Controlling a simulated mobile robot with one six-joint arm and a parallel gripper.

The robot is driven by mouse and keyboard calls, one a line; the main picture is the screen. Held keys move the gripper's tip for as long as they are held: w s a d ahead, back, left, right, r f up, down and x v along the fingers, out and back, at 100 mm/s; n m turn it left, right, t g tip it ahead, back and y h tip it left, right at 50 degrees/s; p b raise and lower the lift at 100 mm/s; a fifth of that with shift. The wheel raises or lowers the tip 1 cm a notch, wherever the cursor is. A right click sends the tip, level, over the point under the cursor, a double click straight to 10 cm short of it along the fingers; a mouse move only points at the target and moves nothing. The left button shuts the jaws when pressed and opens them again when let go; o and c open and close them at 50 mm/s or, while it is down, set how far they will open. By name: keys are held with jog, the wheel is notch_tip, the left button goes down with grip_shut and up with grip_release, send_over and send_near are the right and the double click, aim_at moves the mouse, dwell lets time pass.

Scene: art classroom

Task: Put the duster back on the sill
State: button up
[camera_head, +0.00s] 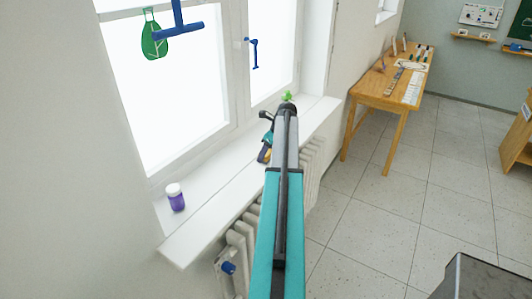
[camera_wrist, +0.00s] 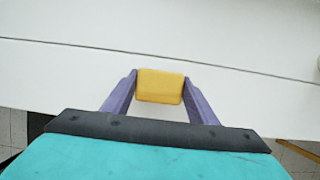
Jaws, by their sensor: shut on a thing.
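My gripper (camera_wrist: 160,77) is shut on the duster (camera_wrist: 160,88), a yellow block held between two purple fingers in the wrist view. In the head view, the duster (camera_head: 264,155) shows as a small yellow patch beside the end of my arm, mostly hidden by the gripper. The white sill (camera_head: 218,197) runs along under the window. The sill (camera_wrist: 60,75) fills much of the wrist view behind the duster. The duster appears over or close to the sill's front part; I cannot tell whether it touches the surface.
A purple jar with a white lid (camera_head: 175,197) stands on the sill's near end. A small green thing (camera_head: 287,97) shows beyond my arm. A radiator (camera_head: 240,240) is below the sill. A wooden table (camera_head: 385,85) with several items stands at the back. Bare sill lies between jar and gripper.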

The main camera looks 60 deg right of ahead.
jog(key=shift+f, duration=0.1)
jog(key=o, duration=1)
jog(key=shift+r, duration=0.2)
jog(key=shift+b+v, duration=1.8)
jog(key=shift+v, duration=4.15)
